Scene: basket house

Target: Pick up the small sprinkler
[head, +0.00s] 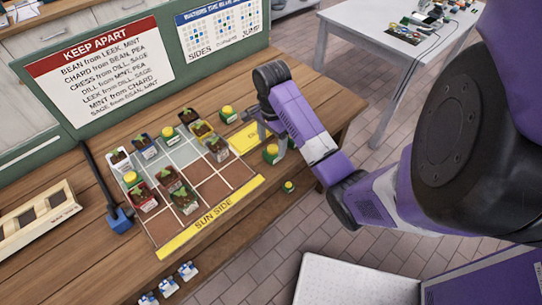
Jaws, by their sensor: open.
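Several green-based pieces with yellow domed tops look like sprinklers. One (271,152) stands near the table's right front edge, right beside my gripper (264,134). A smaller one (288,187) sits apart at the table's front side. I cannot tell for sure which is the task's small sprinkler. My gripper is open and points down over the table; its fingers are small and partly hidden by the arm.
The grid (209,190) holds several potted plants and has a yellow "SUN SIDE" strip (212,217). A yellow card (248,138) lies by my gripper. A blue trowel (121,219) and a wooden tray (40,222) lie left. Signboards stand behind. A white table (385,25) is at the back right.

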